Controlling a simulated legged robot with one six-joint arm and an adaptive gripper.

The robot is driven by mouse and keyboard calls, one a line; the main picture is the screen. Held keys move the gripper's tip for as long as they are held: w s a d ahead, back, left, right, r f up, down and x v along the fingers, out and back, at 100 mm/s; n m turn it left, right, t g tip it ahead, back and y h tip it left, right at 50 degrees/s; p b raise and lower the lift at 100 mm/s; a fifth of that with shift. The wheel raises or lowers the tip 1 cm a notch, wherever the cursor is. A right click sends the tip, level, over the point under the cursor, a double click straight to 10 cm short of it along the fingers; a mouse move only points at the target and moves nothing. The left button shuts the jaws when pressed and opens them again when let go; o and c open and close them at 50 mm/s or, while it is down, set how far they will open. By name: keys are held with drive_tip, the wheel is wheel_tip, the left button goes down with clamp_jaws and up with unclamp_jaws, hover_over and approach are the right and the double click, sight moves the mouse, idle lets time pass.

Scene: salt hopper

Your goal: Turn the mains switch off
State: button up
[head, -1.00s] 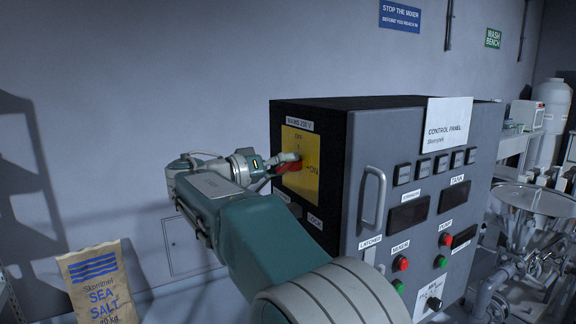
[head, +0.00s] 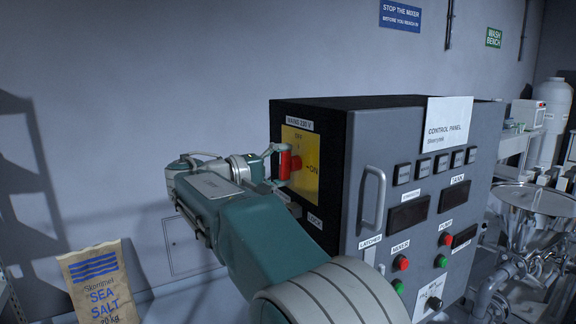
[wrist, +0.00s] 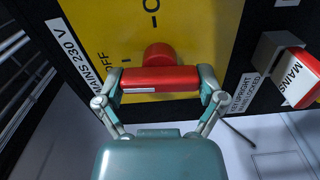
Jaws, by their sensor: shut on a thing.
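The mains switch has a red handle (head: 285,165) on a yellow plate (head: 312,178) in the control box's left side. In the head view the handle stands upright, in line with the OFF mark at the top; the ON mark is to the right. My gripper (head: 284,166) is shut on the handle, one finger above and one below. In the wrist view the red handle (wrist: 160,86) lies across the picture between the fingers of my gripper (wrist: 161,76), with its left end towards the word OFF. The round red hub shows behind it.
A red-and-white tag (wrist: 302,85) marked MAINS sits on a grey block beside the plate. The control box's front (head: 420,180) carries a handle (head: 373,200), buttons and displays. A salt sack (head: 100,285) stands at lower left.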

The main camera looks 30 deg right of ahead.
drive_tip(key=shift+w+a+f+n, duration=0.2)
drive_tip(key=shift+a+n, duration=0.05)
drive_tip(key=shift+n, duration=0.35)
drive_tip(key=o, duration=0.7)
drive_tip(key=shift+o, duration=0.6)
drive_tip(key=shift+a, duration=0.3)
drive_tip(key=shift+d+r, duration=0.1)
drive_tip(key=a, duration=1.2)
drive_tip(key=shift+s, duration=0.15)
drive_tip(key=shift+a, duration=0.15)
